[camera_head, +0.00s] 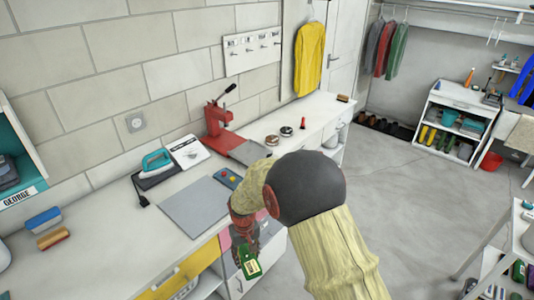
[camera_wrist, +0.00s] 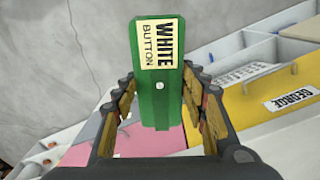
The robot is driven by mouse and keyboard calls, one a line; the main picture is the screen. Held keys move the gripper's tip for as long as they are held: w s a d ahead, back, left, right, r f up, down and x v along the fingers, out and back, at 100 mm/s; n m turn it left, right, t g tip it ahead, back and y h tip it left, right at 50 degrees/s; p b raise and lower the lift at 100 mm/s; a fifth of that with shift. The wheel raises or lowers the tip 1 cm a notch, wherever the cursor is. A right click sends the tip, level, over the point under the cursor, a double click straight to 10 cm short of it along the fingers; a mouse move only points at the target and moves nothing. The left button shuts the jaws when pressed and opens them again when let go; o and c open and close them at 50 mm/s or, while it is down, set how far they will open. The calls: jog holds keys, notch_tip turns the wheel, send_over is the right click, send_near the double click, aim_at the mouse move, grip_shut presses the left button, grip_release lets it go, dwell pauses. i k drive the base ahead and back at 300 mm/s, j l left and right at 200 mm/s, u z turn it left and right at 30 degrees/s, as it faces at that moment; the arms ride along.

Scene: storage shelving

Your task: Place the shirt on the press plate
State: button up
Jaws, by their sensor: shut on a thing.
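My gripper (camera_head: 247,250) is low in front of the counter in the head view. It is shut on a flat green piece (camera_head: 249,262) with a pale label. In the wrist view the green piece (camera_wrist: 150,95) stands between the fingers (camera_wrist: 160,110), its label reads "WHITE BUTTON", and a small white dot shows below it. I cannot tell whether it is a folded shirt. A yellow shirt (camera_head: 309,58) hangs on the back wall. A bare flat grey plate (camera_head: 195,207) lies on the counter. A red lever press (camera_head: 217,120) stands behind it, with another grey plate (camera_head: 247,152) beside it.
A teal iron (camera_head: 157,161), a blue panel with buttons (camera_head: 228,178) and two brushes (camera_head: 52,238) sit on the counter. Below its front edge are pink and yellow fronts (camera_head: 170,284). Open floor (camera_head: 390,190) lies right.

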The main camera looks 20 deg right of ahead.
aim_at(249, 151)
jog(key=l+z, duration=0.15)
jog(key=z, duration=0.25)
jog(key=i+l+z, duration=0.1)
jog(key=z, duration=0.3)
jog(key=i+z, duration=0.1)
jog(key=z, duration=0.3)
jog(key=i+z, duration=0.4)
jog(key=i, duration=0.6)
jog(key=i+l+u, duration=0.1)
jog(key=i, duration=0.55)
